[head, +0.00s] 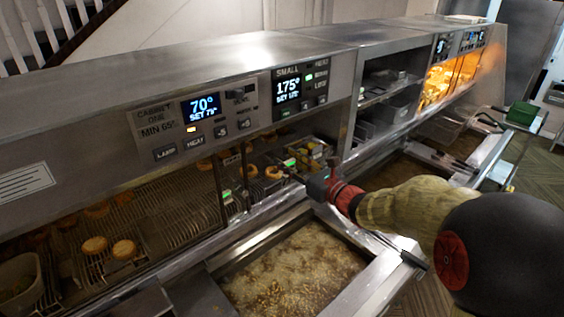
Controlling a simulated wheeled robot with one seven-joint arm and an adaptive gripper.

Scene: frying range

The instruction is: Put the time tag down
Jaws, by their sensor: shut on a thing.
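My gripper (314,184) reaches in from the right to the front edge of the heated cabinet, beside a wire basket of food (308,151). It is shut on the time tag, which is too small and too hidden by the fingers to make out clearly. Small green-and-white tags show inside the cabinet, one (290,162) just left of my gripper and another (227,196) farther left. I cannot tell whether either touches the gripper.
A fryer vat of bubbling oil (292,268) lies below and in front of my gripper. Round golden pieces (124,249) sit on wire racks in the cabinet. The control panel (205,112) overhangs the cabinet opening. A green box (521,113) stands at the far right.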

